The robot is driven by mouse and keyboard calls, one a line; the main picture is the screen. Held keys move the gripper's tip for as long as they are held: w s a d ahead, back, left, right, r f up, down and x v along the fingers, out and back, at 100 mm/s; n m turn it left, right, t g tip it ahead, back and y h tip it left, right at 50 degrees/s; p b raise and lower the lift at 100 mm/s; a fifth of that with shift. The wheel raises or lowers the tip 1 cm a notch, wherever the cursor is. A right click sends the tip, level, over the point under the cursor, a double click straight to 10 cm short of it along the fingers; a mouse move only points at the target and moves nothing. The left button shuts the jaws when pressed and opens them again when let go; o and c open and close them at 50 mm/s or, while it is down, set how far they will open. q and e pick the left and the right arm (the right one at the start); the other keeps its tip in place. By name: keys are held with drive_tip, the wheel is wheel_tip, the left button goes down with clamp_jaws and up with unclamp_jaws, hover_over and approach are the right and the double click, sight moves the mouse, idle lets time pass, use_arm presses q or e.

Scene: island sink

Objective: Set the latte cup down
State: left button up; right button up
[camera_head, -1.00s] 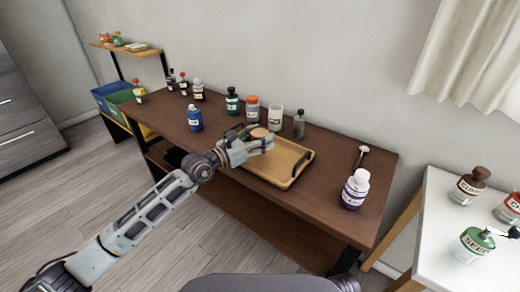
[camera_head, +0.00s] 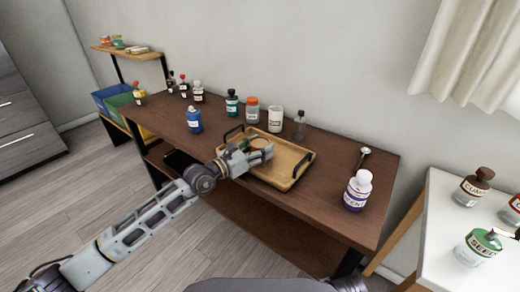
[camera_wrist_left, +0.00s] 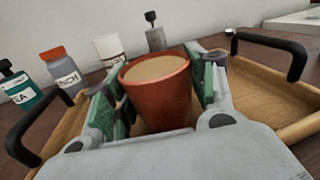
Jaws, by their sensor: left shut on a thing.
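The latte cup (camera_wrist_left: 157,95) is a reddish-brown cup with a tan top, upright between the fingers in the left wrist view. My left gripper (camera_head: 262,152) is shut on it, with a green-padded finger on each side. In the head view the cup is mostly hidden by the gripper. The gripper is over the wooden tray (camera_head: 283,179), which has black handles and lies on the brown table. The tray also shows around the cup in the left wrist view (camera_wrist_left: 262,92). The cup's base is hidden, so I cannot tell whether it touches the tray. My right gripper is not in view.
Behind the tray stand an orange-capped bottle (camera_head: 252,110), a white cup (camera_head: 276,119) and a grey bottle (camera_head: 300,125). A blue bottle (camera_head: 195,119) is to the left. A white-capped jar (camera_head: 357,190) and a spoon (camera_head: 363,156) are to the right.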

use_arm(q)
drive_tip(key=shift+f, duration=0.1)
drive_tip(key=o, duration=1.2)
